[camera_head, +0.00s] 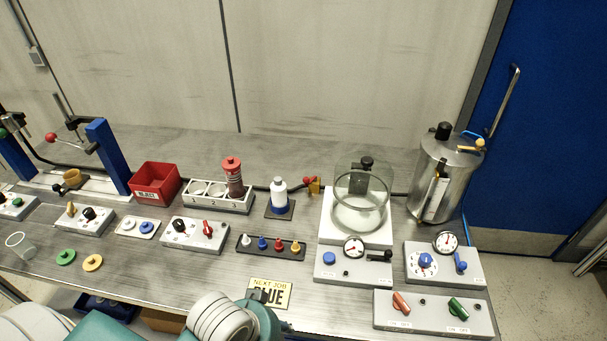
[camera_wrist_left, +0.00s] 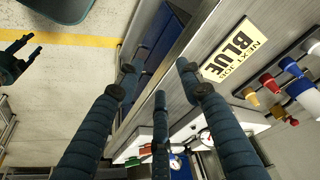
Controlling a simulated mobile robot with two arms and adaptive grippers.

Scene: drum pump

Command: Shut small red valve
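A small red-handled valve (camera_head: 310,182) with a brass-yellow body sits on the dark pipe at the back, between the white bottle and the glass chamber. Its handle is too small to read exactly. My right gripper (camera_wrist_left: 18,58) shows at the left of the wrist view, fingers apart and empty.
The yellow NEXT JOB BLUE sign (camera_head: 270,293) lies by the front edge. A peg rack (camera_head: 270,247), white bottle (camera_head: 279,194) and glass chamber (camera_head: 362,200) stand behind it. A steel drum (camera_head: 443,180) stands at right. Bare table lies between rack and sign.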

